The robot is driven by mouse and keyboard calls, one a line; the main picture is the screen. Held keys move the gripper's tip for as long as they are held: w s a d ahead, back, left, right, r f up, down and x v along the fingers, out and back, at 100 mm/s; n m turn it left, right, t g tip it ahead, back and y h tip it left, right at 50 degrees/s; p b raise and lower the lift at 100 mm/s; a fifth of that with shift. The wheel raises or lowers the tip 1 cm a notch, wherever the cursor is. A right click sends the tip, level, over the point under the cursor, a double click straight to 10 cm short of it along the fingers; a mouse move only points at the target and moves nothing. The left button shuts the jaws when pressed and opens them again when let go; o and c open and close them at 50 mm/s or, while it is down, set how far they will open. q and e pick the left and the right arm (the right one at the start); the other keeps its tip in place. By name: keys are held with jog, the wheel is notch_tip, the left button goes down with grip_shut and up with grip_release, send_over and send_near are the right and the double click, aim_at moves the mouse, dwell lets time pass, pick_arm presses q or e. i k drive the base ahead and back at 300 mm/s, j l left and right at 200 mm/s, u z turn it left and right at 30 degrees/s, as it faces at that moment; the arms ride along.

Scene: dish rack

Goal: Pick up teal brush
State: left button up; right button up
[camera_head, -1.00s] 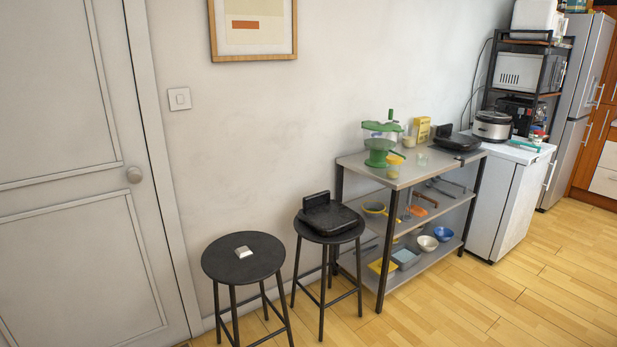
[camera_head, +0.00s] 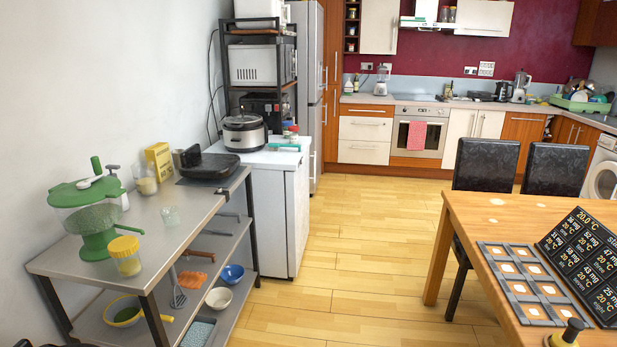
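Neither of my grippers shows in the head view.
A steel shelf unit (camera_head: 165,228) with a green-lidded container and a black grill stands at left, before the white cabinet (camera_head: 301,215). A wooden table (camera_head: 455,212) is at right with two black chairs. A green dish rack (camera_head: 580,105) is on the far counter. Wooden floor (camera_head: 340,250) between is clear.

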aim_at(272, 147)
jog(key=i, duration=1.05)
jog(key=i+l+u, duration=0.1)
jog(key=i, duration=0.95)
jog(key=i+l+z, duration=0.1)
jog(key=i+z, duration=0.15)
jog(key=i, duration=0.8)
